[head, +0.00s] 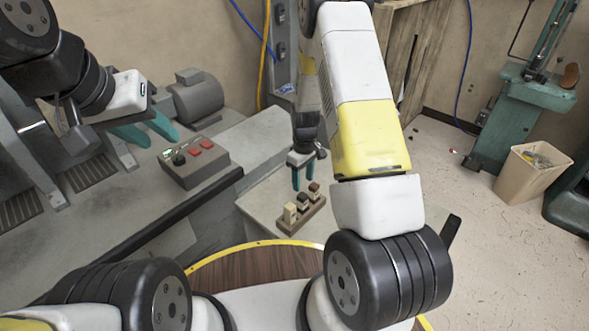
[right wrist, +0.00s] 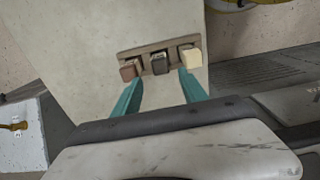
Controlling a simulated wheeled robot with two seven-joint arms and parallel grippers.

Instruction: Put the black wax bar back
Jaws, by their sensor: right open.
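A small wooden holder (head: 309,215) stands on the grey bench top, with three wax bars in a row. The black wax bar (head: 303,201) is in the middle slot, between a cream bar (head: 290,213) and a brown bar (head: 314,190). In the right wrist view the black bar (right wrist: 160,65) stands in the middle of the row. My right gripper (head: 302,184) is open and empty, pointing down just above and behind the bars; its fingertips (right wrist: 159,77) lie to either side of the black bar in the wrist view. My left gripper (head: 148,130) is open and empty, far left of the holder.
A control box (head: 193,162) with red buttons sits on the machine to the left, below my left gripper, with a grey motor (head: 195,97) behind. A beige bin (head: 533,172) and a green machine (head: 540,90) stand at the right. The bench top around the holder is clear.

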